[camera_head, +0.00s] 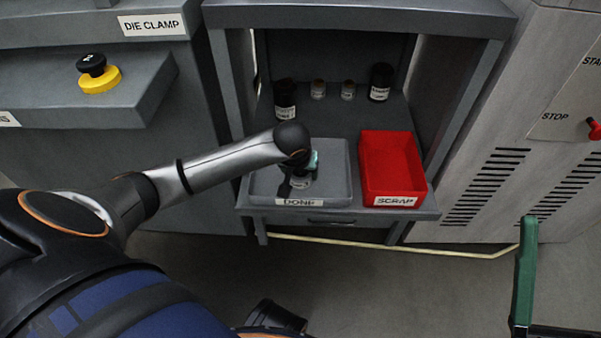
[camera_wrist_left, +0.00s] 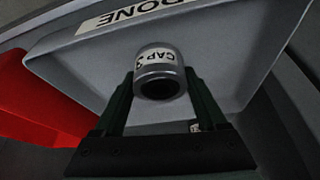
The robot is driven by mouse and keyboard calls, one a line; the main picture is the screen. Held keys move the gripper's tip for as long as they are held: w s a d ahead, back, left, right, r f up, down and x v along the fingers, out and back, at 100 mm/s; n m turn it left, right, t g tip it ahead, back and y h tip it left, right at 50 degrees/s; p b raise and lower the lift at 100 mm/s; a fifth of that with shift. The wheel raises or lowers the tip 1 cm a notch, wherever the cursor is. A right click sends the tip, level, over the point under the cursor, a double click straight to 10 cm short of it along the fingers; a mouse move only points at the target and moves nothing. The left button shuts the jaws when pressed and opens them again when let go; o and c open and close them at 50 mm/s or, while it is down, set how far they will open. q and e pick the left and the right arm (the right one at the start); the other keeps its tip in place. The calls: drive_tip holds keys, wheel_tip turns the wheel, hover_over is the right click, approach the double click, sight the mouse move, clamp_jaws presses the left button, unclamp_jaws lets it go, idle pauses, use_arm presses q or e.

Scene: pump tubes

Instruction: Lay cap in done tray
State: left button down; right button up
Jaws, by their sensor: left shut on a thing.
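My left gripper (camera_head: 300,172) is over the grey done tray (camera_head: 337,196), inside its outline in the head view. In the left wrist view, its dark green fingers (camera_wrist_left: 159,80) are shut on a small silver-grey cap (camera_wrist_left: 160,58) with a white label reading "CAP" and a dark round opening. The cap's pale label also shows just below the gripper in the head view. The done tray (camera_wrist_left: 218,62) lies behind the cap in the wrist view. I cannot tell whether the cap touches the tray floor.
A red scrap tray (camera_head: 370,168) stands right of the done tray on the same shelf. Several dark and pale labelled containers, such as a black one (camera_head: 381,82), stand behind. Cabinet posts flank the shelf.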

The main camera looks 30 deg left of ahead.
use_arm(q)
drive_tip(key=shift+f, duration=0.15)
unclamp_jaws()
